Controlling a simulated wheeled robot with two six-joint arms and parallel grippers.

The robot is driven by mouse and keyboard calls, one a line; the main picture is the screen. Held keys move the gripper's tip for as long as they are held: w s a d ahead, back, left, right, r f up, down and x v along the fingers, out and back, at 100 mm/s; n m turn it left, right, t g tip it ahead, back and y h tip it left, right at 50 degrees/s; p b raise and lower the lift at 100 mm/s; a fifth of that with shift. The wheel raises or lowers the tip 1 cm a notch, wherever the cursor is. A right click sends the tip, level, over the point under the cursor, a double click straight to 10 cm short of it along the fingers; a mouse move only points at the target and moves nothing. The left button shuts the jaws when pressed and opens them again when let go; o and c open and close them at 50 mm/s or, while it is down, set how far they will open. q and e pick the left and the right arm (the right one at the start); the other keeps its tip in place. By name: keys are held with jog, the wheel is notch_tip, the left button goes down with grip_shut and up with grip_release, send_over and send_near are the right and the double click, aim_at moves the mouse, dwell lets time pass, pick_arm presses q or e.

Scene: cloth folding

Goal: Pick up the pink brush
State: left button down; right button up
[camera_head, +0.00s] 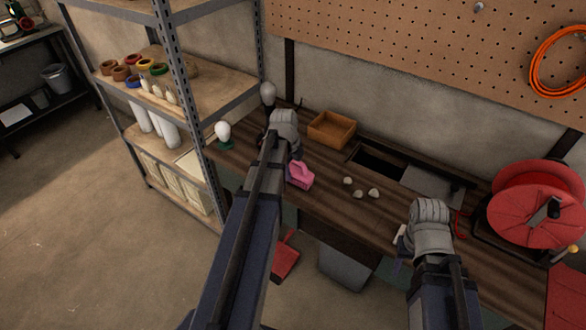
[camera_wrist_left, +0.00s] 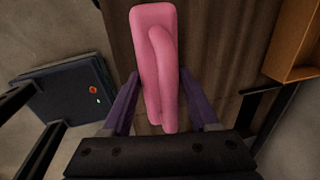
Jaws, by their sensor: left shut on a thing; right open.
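The pink brush (camera_head: 301,176) is at the left part of the wooden workbench in the head view. It fills the middle of the left wrist view (camera_wrist_left: 153,50), with its handle loop toward the gripper. My left gripper (camera_head: 290,172) has its purple fingers on both sides of the brush and is shut on it. The fingers also show in the left wrist view (camera_wrist_left: 160,105). I cannot tell whether the brush touches the bench. My right gripper (camera_head: 399,255) is open by the bench's front edge at the right, with its fingers partly hidden by the wrist.
A wooden box (camera_head: 332,130) stands behind the brush. Several pale lumps (camera_head: 360,188) lie to its right, near a dark opening (camera_head: 378,162) in the bench. A red reel (camera_head: 540,210) stands at the right. A metal shelf (camera_head: 185,110) borders the bench's left. A red dustpan (camera_head: 285,258) is below.

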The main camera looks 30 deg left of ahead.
pick_arm(q)
notch_tip(320, 180, up, 8)
jog(key=p, duration=0.6)
jog(key=shift+f+p, duration=0.1)
jog(key=shift+p, duration=0.3)
